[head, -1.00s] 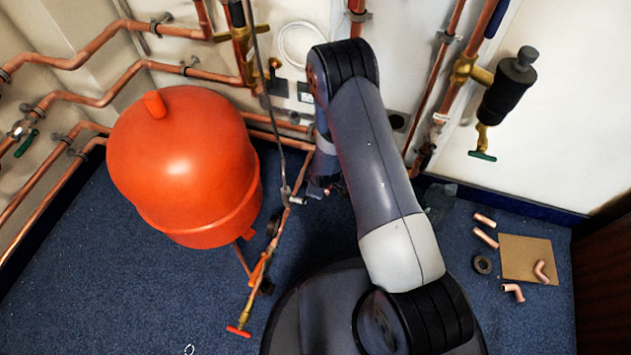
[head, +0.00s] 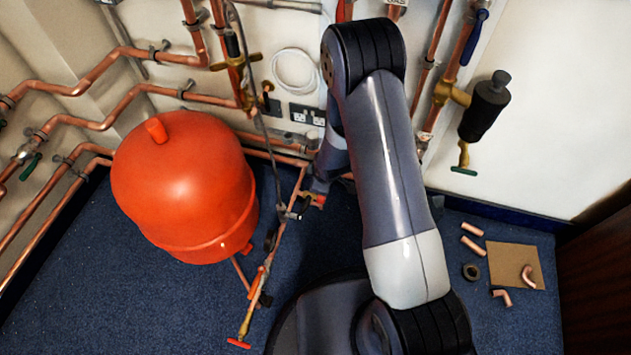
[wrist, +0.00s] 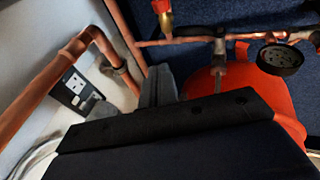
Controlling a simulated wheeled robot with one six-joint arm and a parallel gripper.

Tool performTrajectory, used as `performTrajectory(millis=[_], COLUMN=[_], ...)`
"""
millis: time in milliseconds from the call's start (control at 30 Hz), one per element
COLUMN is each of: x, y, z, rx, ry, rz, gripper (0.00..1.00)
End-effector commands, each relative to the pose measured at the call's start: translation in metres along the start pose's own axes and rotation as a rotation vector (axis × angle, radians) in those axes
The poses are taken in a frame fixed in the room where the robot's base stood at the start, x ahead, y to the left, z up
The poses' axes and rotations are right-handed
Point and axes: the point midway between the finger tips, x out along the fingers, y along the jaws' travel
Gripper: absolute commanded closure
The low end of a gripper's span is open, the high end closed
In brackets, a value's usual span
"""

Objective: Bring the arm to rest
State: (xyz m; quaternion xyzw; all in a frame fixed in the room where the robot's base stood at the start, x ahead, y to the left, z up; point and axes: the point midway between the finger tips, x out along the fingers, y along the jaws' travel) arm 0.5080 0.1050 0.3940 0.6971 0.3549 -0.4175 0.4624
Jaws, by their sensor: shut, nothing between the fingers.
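My arm rises from my base in the head view, bends at a high black elbow, and its forearm drops behind the upper arm toward the pipework. My gripper (head: 298,210) is partly hidden there, just right of the red tank (head: 185,185) and close to a thin copper pipe. In the wrist view its dark fingers (wrist: 158,86) are together with nothing between them. A copper pipe (wrist: 45,90) runs to their left, and the red tank (wrist: 250,88) lies to their right. I cannot tell whether the fingers touch the thin pipe.
Copper pipes cover the left wall, with sockets (head: 307,115) behind my arm. A round gauge (wrist: 280,58) sits on the pipe near the tank. Loose fittings and a cardboard sheet (head: 512,262) lie on the floor at right. The blue carpet at front left is clear.

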Motion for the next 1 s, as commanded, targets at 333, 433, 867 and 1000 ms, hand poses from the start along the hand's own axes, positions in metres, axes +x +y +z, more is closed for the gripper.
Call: performTrajectory(millis=[333,433,867,1000], x=[-0.006,-0.005,0.054,0.080], y=[0.002,0.002,-0.020,-0.029], z=[0.000,0.000,0.001,0.000], rx=[-0.001,-0.001,-0.001,-0.001], ry=[0.000,0.000,-0.001,0.000], rz=[0.000,0.000,-0.002,-0.002], gripper=[1.00,1.00,1.00,1.00])
